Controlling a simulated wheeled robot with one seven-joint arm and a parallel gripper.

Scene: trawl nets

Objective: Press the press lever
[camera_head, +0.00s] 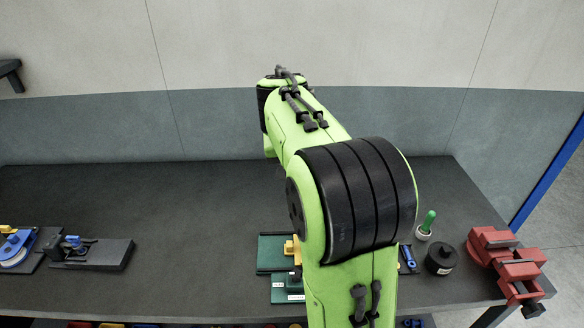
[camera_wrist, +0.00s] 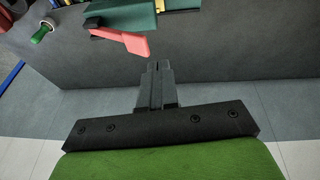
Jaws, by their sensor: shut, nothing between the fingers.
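The press lever (camera_wrist: 120,40) is a flat salmon-red bar with a broad end, sticking out from the press, seen in the wrist view. The press has a dark green body (camera_wrist: 130,18) and a yellow part (camera_wrist: 155,6). In the head view, its green base (camera_head: 272,252) and yellow part (camera_head: 292,250) show left of my arm, which hides the lever and my gripper. My gripper (camera_wrist: 155,66) is shut and empty. In the wrist view its fingertips lie just below and right of the lever's broad end, with a small gap in the picture; I cannot tell the depth.
Right of my arm on the bench (camera_head: 150,200) are a green-handled tool (camera_head: 427,222), a black round piece (camera_head: 440,258) and a red vise (camera_head: 505,262). Blue-and-black fixtures (camera_head: 90,252) stand at the left. The bench between them and the press is clear; a wall stands behind.

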